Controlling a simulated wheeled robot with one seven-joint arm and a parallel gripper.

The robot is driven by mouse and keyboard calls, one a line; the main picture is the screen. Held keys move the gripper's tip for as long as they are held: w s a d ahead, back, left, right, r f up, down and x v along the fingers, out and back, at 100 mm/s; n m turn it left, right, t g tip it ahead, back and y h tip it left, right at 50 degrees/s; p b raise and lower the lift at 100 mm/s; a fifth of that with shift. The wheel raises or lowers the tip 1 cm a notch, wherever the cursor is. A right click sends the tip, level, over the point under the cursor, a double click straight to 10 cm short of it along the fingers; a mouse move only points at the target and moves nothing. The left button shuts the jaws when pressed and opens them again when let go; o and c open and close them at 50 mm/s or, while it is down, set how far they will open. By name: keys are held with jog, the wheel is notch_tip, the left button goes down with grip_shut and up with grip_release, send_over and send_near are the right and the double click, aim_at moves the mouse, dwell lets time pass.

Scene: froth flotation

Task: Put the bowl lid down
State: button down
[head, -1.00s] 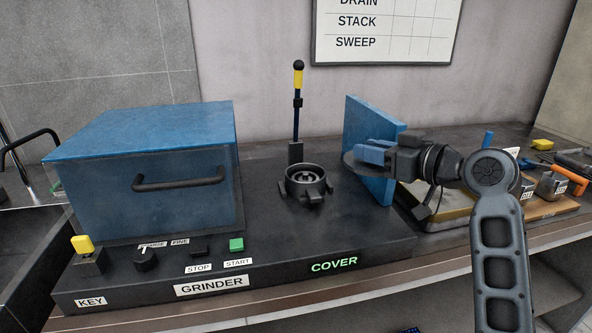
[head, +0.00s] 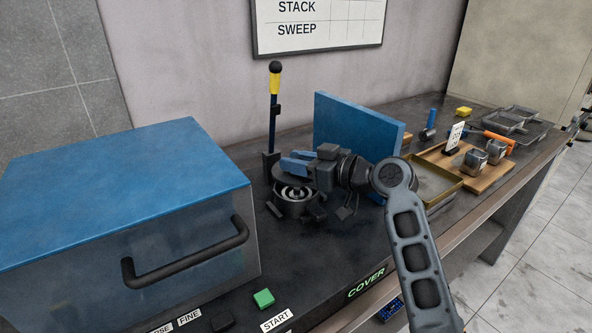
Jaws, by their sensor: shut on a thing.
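The bowl lid (head: 281,173) is a thin, dark grey disc, partly hidden by my gripper. My gripper (head: 295,163), with blue fingers, is shut on the lid. The lid is held over the back of the dark round bowl (head: 296,204) on the grinder base. The bowl's ringed inside shows below the gripper. I cannot tell whether the lid touches the bowl's rim.
A blue cover box (head: 125,195) with a black handle stands at left. A lever with a yellow grip (head: 274,85) rises behind the bowl. An upright blue panel (head: 358,125) stands right of it. A tray (head: 437,180) and a wooden board with metal pots (head: 473,163) lie further right.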

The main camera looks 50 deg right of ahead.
aim_at(298, 189)
notch_tip(298, 189, down, 2)
jog(key=shift+f, duration=0.2)
jog(key=shift+f+b, duration=0.35)
jog(key=shift+b, duration=0.05)
jog(key=shift+s+f+b, duration=0.1)
jog(key=shift+f+b, duration=0.3)
jog(key=shift+f, duration=0.1)
jog(key=c, duration=0.9)
grip_release()
jog(key=shift+f, duration=0.15)
jog(key=shift+o, duration=0.2)
jog(key=shift+r+p, duration=0.8)
jog(key=shift+p, duration=0.25)
jog(key=s+d+r+b, duration=0.1)
jog(key=s+r+b, duration=0.1)
jog(key=s, duration=0.9)
jog(key=shift+s+b, duration=0.35)
jog(key=shift+b, duration=0.2)
